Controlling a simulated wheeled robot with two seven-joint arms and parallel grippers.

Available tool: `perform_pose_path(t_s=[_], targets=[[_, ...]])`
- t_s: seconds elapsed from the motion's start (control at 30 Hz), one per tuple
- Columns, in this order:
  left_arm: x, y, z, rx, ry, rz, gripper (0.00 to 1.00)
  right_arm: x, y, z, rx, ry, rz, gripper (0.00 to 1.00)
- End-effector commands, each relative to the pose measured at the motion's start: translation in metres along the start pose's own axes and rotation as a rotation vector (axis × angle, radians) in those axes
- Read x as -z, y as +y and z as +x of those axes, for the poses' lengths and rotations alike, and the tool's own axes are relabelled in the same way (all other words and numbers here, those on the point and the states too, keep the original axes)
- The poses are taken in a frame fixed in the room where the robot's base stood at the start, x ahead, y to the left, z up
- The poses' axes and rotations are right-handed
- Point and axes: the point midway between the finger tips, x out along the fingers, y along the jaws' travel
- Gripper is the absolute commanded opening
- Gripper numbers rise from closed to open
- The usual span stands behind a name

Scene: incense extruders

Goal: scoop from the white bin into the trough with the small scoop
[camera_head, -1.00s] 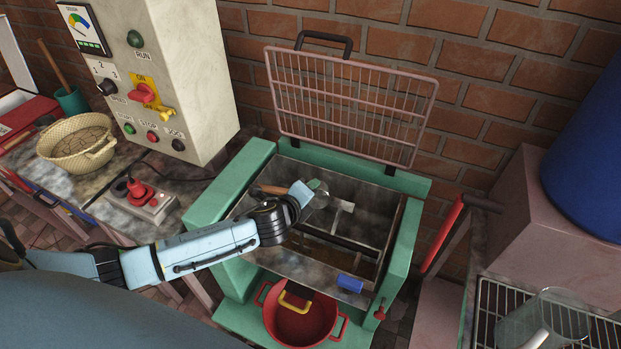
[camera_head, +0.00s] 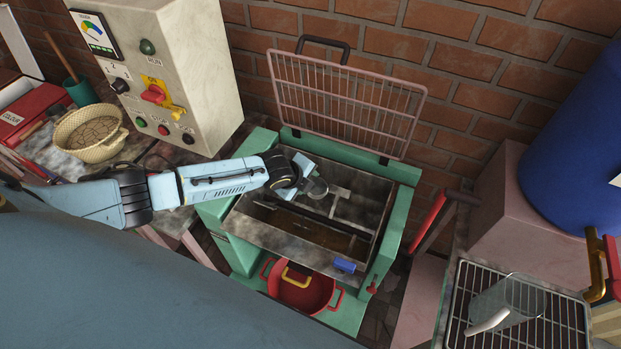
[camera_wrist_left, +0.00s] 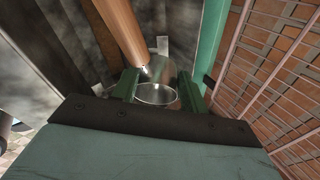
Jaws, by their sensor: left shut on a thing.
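My left gripper (camera_head: 311,187) is over the upper part of the open metal trough (camera_head: 285,243) in the green machine frame. In the left wrist view its two green fingers (camera_wrist_left: 160,90) sit on either side of a small round metal cup (camera_wrist_left: 157,94). A wooden handle (camera_wrist_left: 122,32) runs from beside the cup toward the top of the picture; together they look like the small scoop. The gripper is shut on it. Whether the cup holds anything cannot be told. I cannot make out a white bin. My right gripper is not in view.
A raised wire guard (camera_head: 345,105) stands behind the trough. A red pot (camera_head: 302,290) sits below its front. A control cabinet (camera_head: 165,75) and a basket (camera_head: 90,132) are at the left. A clear vessel (camera_head: 508,297) lies on a wire rack at the right, near a blue barrel (camera_head: 580,160).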

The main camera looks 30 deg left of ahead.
Motion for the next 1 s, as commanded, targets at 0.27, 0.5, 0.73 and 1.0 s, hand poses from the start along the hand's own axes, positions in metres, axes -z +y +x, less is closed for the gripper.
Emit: perform_pose_path(t_s=[0.27, 0.5, 0.73, 1.0], targets=[[-0.002, -0.004, -0.004, -0.137, 0.093, -0.057, 0.18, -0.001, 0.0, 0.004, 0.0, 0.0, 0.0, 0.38], [-0.002, -0.006, -0.004, -0.295, 0.202, -0.125, 0.18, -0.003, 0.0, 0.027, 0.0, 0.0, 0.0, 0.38], [-0.001, -0.008, -0.007, -0.479, 0.333, -0.201, 0.18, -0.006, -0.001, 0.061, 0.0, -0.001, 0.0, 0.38], [-0.001, -0.011, -0.015, -0.585, 0.405, -0.241, 0.18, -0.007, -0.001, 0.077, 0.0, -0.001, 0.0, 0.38]])
